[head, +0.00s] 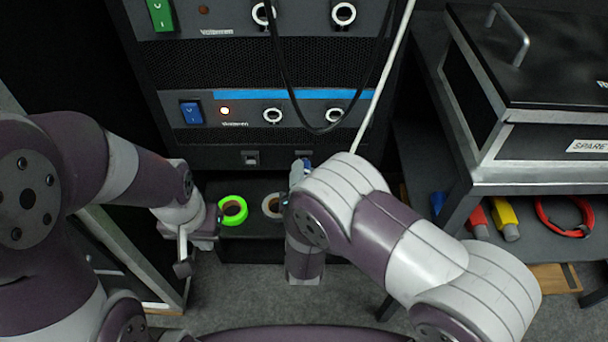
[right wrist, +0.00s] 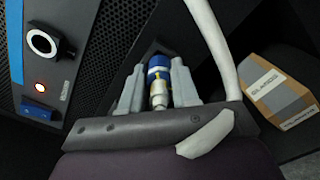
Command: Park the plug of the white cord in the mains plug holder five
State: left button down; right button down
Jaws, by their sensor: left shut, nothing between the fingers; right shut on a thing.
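The white cord (head: 385,80) hangs down in front of the rack and passes behind my right wrist. In the right wrist view the white cord (right wrist: 215,40) runs close past my right gripper (right wrist: 157,85). That gripper is shut on a blue and cream plug (right wrist: 158,66); its join to the cord is not clear. In the head view my right gripper (head: 299,172) is mostly hidden by its arm, just below the rack's lower edge. A small grey holder (head: 250,157) sits on that edge; no number is readable. My left gripper (head: 183,263) is shut and empty, low at the left.
A case (head: 540,100) stands right, above red and yellow connectors. A cardboard box (right wrist: 280,98) shows in the wrist view.

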dwell(0.5)
jog(key=shift+p, duration=0.35)
jog(key=shift+w, duration=0.4)
dwell(0.4)
jog(key=shift+p, duration=0.45)
jog(key=c, duration=0.8)
grip_release()
jog(key=shift+o, duration=0.2)
